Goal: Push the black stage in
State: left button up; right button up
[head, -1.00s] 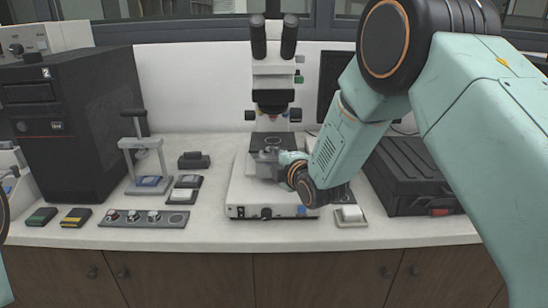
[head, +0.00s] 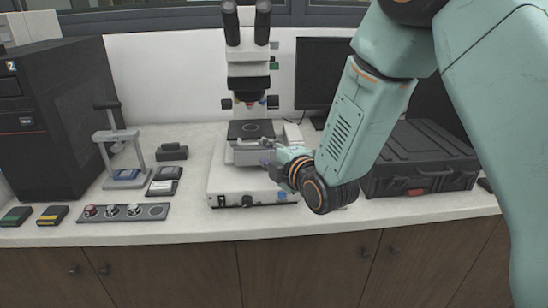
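The microscope (head: 247,72) stands upright on a white base (head: 222,187) at the back middle of the counter. Its black stage (head: 236,132) lies below the objectives, with a dark round opening in its top. My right gripper (head: 245,147) reaches in from the right, low at the stage's front edge. Its grey fingers lie close against a grey block there; I cannot tell whether they touch the stage or how far apart they are. My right wrist hides the right part of the base. My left gripper is out of view.
A small grey press (head: 107,140) with a blue pad stands at the left, beside a black computer tower (head: 45,120). A panel with knobs (head: 122,212) lies near the front edge. A black case (head: 420,160) sits at the right. Clear counter lies between panel and microscope base.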

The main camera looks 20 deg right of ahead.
jog(key=shift+v, duration=1.35)
jog(key=shift+d+f, duration=0.1)
jog(key=s+f+m+g+h+b, duration=0.1)
jog(key=s+f+m+g, duration=0.3)
jog(key=s+f+m, duration=0.5)
jog(key=s+f+m+g, duration=0.4)
jog(key=s+f+m, duration=0.15)
jog(key=f, duration=0.65)
jog(key=s+f+m+g+b, duration=0.1)
jog(key=s+f+g, duration=0.1)
jog(key=s+f, duration=0.3)
jog(key=s+f+m+g+b, duration=0.1)
jog(key=s+f, duration=0.4)
jog(key=s, duration=0.7)
jog(key=s+f+m+g+h, duration=0.1)
jog(key=s+f+g, duration=0.3)
jog(key=s, duration=0.4)
jog(key=shift+s+d+f+m+b, duration=0.2)
jog(key=shift+d+f+m+b, duration=0.2)
jog(key=shift+f+m, duration=0.3)
